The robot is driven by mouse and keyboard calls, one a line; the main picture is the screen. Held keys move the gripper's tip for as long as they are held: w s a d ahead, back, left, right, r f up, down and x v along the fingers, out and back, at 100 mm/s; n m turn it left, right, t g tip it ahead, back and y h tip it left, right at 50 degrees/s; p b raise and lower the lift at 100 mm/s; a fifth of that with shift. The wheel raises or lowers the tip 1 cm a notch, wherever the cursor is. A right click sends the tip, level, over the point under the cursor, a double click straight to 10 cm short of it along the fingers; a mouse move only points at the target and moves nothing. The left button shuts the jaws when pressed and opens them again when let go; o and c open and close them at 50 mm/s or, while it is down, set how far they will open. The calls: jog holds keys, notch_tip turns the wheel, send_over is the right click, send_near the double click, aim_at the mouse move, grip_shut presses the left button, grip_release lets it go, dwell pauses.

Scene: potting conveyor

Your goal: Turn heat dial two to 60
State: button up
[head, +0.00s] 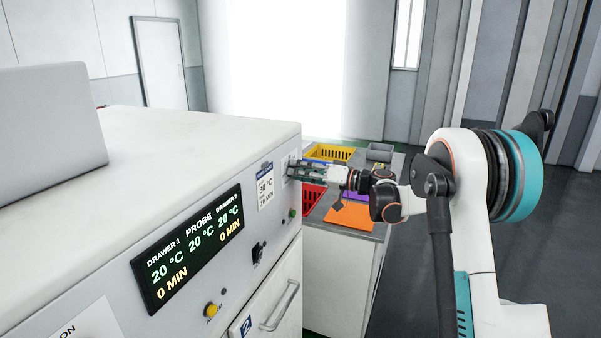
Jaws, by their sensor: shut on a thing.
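The white oven-like cabinet (275,147) has a black display (190,248) on its front. The display reads 20 °C and 0 MIN for drawer 1, 20 °C for the probe, and 20 °C and 0 MIN for drawer 2. My gripper (293,169) reaches in from the right to the far right end of the panel. Its fingers are shut at the panel on what appears to be heat dial two. The fingers hide the dial, so its pointer and setting cannot be read.
A small label (265,186) and a green button (292,213) sit near my gripper. A black switch (258,252) and a yellow button (212,310) are lower. A drawer handle (281,307) sticks out below. Yellow (330,152) and red (312,199) bins stand on the counter behind.

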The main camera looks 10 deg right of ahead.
jog(key=shift+m, duration=0.5)
jog(key=o, duration=1.1)
jog(key=shift+c, duration=0.2)
jog(key=shift+d, duration=0.1)
jog(key=v, duration=1.2)
